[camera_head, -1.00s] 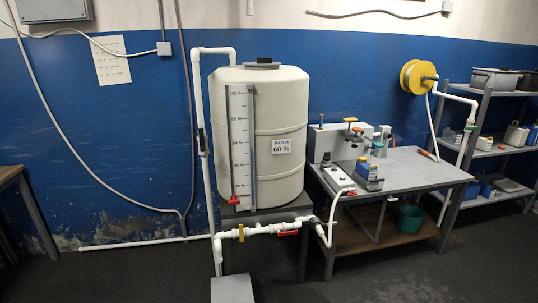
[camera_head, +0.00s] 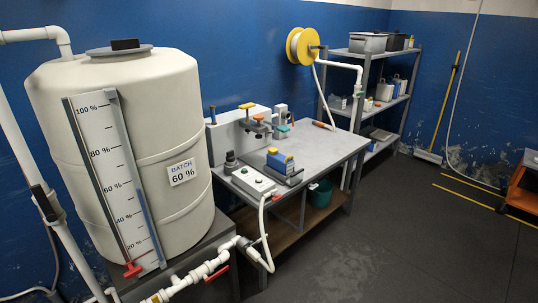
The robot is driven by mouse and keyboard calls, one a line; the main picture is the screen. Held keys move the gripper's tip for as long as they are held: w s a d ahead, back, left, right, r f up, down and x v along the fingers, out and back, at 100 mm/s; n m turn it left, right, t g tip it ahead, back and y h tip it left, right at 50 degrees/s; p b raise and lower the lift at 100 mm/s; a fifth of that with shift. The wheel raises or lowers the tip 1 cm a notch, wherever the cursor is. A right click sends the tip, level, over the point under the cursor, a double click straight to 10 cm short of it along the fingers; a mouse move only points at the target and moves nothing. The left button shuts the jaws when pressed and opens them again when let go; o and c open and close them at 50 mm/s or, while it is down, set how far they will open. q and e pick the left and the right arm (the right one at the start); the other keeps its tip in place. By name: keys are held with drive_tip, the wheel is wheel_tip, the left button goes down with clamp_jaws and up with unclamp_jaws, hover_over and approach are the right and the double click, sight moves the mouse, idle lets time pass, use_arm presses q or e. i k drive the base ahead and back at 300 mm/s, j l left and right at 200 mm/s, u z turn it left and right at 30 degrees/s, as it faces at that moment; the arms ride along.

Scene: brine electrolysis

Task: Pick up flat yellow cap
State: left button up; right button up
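A small flat yellow piece (camera_head: 247,105) sits on top of the white box-shaped apparatus (camera_head: 232,134) at the back of the grey table. A second small yellow piece (camera_head: 272,151) is on the blue device (camera_head: 282,163) near the table's front left. I cannot tell for certain which of them is the flat yellow cap. Neither of my grippers is in view.
A large white tank (camera_head: 150,110) labelled "BATCH 60 %" stands left of the grey table (camera_head: 330,146). White pipes and a red-handled valve (camera_head: 217,273) run low in front. A metal shelf (camera_head: 404,97) stands behind right.

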sight(272, 150)
drive_tip(key=i+l, duration=0.15)
drive_tip(key=i, duration=0.35)
drive_tip(key=i+l+z, duration=0.1)
drive_tip(key=i, duration=0.35)
